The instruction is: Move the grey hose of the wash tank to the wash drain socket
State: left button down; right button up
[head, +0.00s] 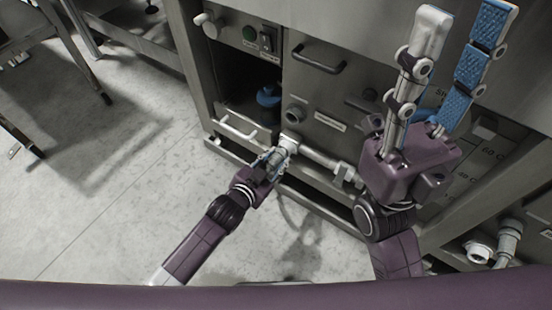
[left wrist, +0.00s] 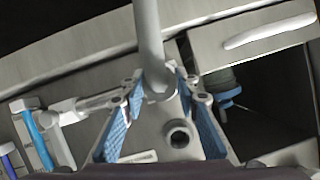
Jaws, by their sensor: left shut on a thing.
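My left gripper (head: 274,156) is low at the machine front, shut on the pale end of the grey hose (head: 288,142). In the left wrist view the grey hose (left wrist: 149,40) comes down from the top edge between the two blue-padded fingers (left wrist: 160,105). A round socket with a dark opening (left wrist: 180,133) shows just beyond the fingers, apart from the visible hose. Which socket this is, I cannot tell. My right gripper (head: 462,25) is open and empty, raised in front of the machine's right side, and hides part of the panel.
A dark open bay holds a blue item (head: 268,96). Drawer handles (head: 318,60) and a pale pipe (head: 320,158) stick out from the front. More pipe fittings (head: 508,238) stand at lower right. The floor (head: 120,190) at left is clear; a metal frame (head: 20,105) stands at far left.

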pick_arm(q)
jog(key=c, duration=1.4)
grip_release()
jog(key=shift+s, duration=0.1)
jog(key=v, duration=1.2)
